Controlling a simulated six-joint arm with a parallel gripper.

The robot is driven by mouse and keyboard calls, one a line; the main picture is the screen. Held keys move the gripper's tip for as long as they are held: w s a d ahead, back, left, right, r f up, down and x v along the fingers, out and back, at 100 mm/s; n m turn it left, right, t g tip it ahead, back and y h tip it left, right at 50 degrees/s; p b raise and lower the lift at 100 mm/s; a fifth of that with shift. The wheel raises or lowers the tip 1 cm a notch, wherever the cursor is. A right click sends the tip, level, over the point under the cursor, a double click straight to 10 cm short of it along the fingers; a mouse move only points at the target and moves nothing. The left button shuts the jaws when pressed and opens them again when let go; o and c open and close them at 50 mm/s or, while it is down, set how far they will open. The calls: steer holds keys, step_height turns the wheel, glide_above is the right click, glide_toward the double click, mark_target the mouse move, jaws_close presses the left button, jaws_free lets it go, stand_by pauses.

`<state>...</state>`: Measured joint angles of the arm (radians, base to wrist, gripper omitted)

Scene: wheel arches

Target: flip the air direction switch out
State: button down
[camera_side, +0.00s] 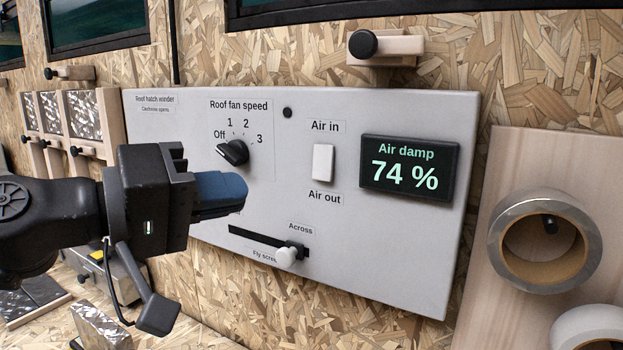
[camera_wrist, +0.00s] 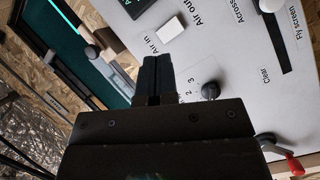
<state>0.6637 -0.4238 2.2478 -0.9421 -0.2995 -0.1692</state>
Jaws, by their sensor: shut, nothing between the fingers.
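The air direction switch (camera_side: 323,162) is a white rocker on the pale grey panel (camera_side: 300,230), between the labels "Air in" above and "Air out" below. I cannot tell which way it is tipped. It also shows in the wrist view (camera_wrist: 173,29), beyond my fingertips. My gripper (camera_side: 240,190) is shut and empty, with blue fingers pointing right, in front of the panel. In the side view it is left of and lower than the switch, apart from it. In the wrist view my dark fingers (camera_wrist: 153,62) lie together.
The black fan speed knob (camera_side: 232,152) is just above my fingers in the side view. A slider with a white knob (camera_side: 285,255) sits lower on the panel. A display (camera_side: 409,167) reading "Air damp 74 %" is right of the switch. A red-tipped crank (camera_wrist: 293,166) shows in the wrist view.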

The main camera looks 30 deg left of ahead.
mark_target(321, 177)
steer(key=shift+s+d+n+t+y, duration=0.15)
steer(key=shift+d+n+y, duration=0.3)
steer(key=shift+n+y, duration=1)
steer(key=shift+s+d+n+t+y, duration=0.15)
steer(key=shift+d+n+y, duration=0.5)
steer(key=shift+n, duration=1.45)
steer(key=shift+s+d+n+t+y, duration=0.1)
steer(key=shift+s+d+n+y, duration=0.1)
steer(key=shift+n+y, duration=1.4)
steer(key=w, duration=0.4)
steer(key=w+f, duration=0.1)
steer(key=w, duration=0.9)
steer(key=shift+f, duration=0.35)
